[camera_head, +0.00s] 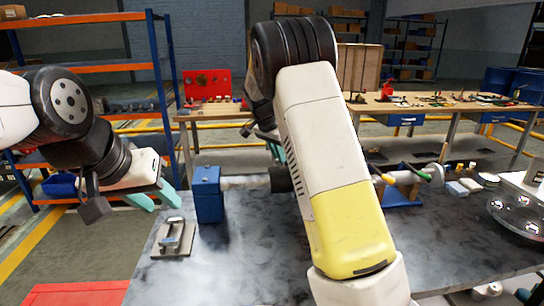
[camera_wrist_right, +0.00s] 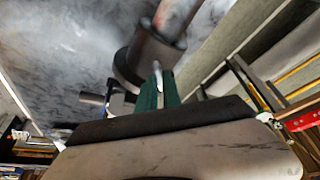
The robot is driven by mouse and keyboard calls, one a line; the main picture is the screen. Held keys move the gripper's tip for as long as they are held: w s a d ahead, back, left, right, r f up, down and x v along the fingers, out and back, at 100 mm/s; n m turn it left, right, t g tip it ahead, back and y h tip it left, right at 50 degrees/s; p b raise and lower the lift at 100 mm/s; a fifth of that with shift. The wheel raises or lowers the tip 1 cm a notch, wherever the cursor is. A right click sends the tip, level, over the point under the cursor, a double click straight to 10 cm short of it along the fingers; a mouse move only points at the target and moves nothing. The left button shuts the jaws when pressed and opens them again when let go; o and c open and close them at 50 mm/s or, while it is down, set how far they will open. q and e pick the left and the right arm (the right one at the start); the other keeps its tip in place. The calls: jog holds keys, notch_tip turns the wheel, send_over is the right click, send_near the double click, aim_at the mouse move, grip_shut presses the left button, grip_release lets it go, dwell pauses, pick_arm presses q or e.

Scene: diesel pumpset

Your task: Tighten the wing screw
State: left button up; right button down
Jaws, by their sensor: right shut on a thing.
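My right arm reaches across the middle of the head view and hides much of the assembly. My right gripper (camera_head: 277,150) is partly hidden there. In the right wrist view its green fingers (camera_wrist_right: 159,92) are shut on a thin, pale metal piece that looks like the wing screw (camera_wrist_right: 158,74), beside a dark grey cylinder (camera_wrist_right: 150,55). The screw's full shape is hidden. In the head view a blue block (camera_head: 208,194) stands on the bench with a grey shaft (camera_head: 244,183) running right from it. My left gripper (camera_head: 158,198) is open and empty, left of the block.
The grey bench (camera_head: 225,262) carries a small metal clamp-like part (camera_head: 174,237) at left. A blue stand (camera_head: 402,195), small white blocks and a shiny bowl (camera_head: 518,213) are at right. A wooden table (camera_head: 450,104) stands behind. Bare bench shows in front of the blue block.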

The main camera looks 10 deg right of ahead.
dwell(0.3)
jog(key=c, duration=1.5)
grip_release()
jog(key=v, duration=0.7)
jog(key=shift+a+r, duration=0.15)
jog(key=shift+r, duration=0.2)
jog(key=shift+s, duration=0.15)
